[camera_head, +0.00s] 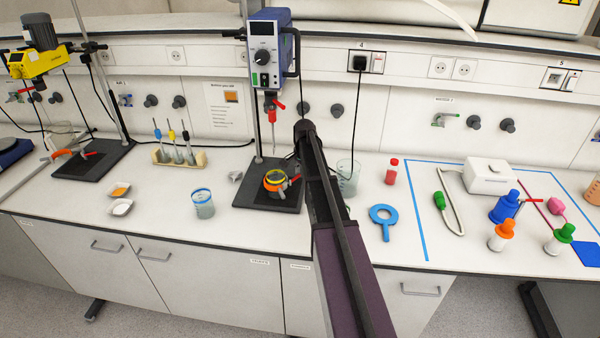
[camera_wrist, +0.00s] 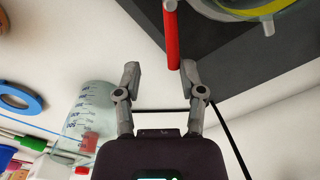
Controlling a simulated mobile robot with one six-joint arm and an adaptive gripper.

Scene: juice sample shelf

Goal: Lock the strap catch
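A vessel with an orange and yellow band (camera_head: 275,180) stands on the black stand base (camera_head: 247,196) under the blue stirrer (camera_head: 268,50). Part of its yellow rim also shows at the top right of the wrist view (camera_wrist: 262,8). A red lever (camera_head: 292,182), seemingly the strap catch, sticks out on the vessel's right side. In the wrist view the red lever (camera_wrist: 171,38) points down toward my gripper (camera_wrist: 160,75). My gripper is open and empty, and the lever's end is near its right fingertip. I cannot tell whether they touch. My arm hides the gripper in the head view.
A beaker (camera_head: 347,177) stands close right of my arm, with a red bottle (camera_head: 392,171) and a blue ring (camera_head: 383,220) further right. A cup (camera_head: 202,203) stands left of the stand base. A black cable (camera_head: 357,110) hangs behind my arm. The front counter strip is clear.

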